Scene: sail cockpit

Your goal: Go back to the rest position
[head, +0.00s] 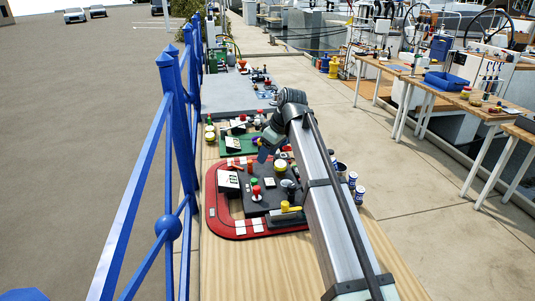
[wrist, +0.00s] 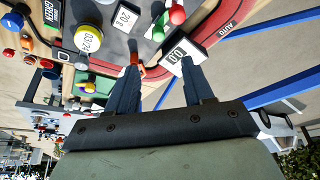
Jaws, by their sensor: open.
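My gripper (head: 268,148) hangs above the wooden table, over the far part of the black panel (head: 255,207) with its red border (head: 214,222). In the wrist view my gripper's two dark fingers (wrist: 160,76) are apart, with nothing seen held between them. A white display box (wrist: 178,55) shows just beyond the right fingertip; in the head view a white display box (head: 229,181) stands at the panel's left. An orange-red part (wrist: 136,58) shows by the left fingertip; I cannot tell whether they touch. My arm hides part of the table.
A blue railing (head: 170,140) runs along the table's left side. A green board (head: 236,144) and a grey surface (head: 225,95) with small items lie farther back. Blue-and-white cans (head: 360,194) stand right of my arm. Other tables stand right, one with a blue tray (head: 445,81).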

